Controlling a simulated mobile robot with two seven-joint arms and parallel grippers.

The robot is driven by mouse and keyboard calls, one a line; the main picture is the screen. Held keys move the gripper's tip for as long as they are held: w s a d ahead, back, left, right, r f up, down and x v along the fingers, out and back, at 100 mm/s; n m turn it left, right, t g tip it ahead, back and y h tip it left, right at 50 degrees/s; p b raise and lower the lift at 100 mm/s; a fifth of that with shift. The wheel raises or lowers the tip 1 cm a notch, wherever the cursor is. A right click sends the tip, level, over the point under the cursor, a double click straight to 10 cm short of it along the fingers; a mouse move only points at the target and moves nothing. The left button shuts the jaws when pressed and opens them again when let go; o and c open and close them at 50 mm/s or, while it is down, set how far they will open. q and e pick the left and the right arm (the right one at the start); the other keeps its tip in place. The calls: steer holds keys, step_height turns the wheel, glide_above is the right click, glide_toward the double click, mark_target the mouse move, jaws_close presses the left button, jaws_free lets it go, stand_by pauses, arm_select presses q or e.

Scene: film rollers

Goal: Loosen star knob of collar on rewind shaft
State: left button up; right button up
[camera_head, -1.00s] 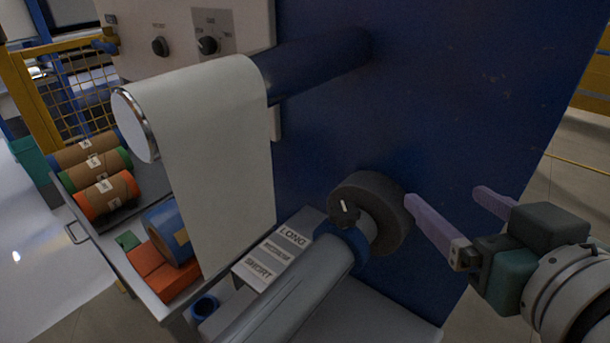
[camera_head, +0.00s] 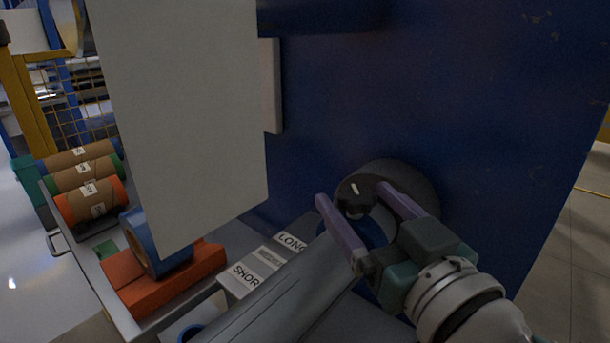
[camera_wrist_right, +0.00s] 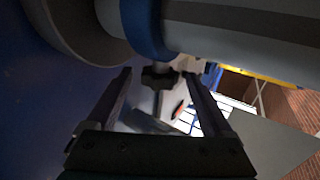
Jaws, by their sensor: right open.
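The black star knob (camera_head: 356,193) with a white mark sits on top of the blue collar (camera_head: 368,232) on the grey rewind shaft (camera_head: 285,300). My right gripper (camera_head: 350,192) is open, its two lilac fingers on either side of the knob. I cannot tell whether they touch it. In the right wrist view the knob (camera_wrist_right: 160,77) shows just beyond and between the open fingertips (camera_wrist_right: 160,73), below the blue collar (camera_wrist_right: 145,28). My left gripper is not in view.
A dark grey disc (camera_head: 425,185) stands behind the collar against the blue machine wall (camera_head: 480,90). A white sheet (camera_head: 185,120) hangs at left. A labelled plate (camera_head: 262,270) lies beside the shaft.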

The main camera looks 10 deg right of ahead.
steer(key=shift+w+a, duration=0.15)
steer(key=shift+w, duration=0.9)
steer(key=c, duration=1.3)
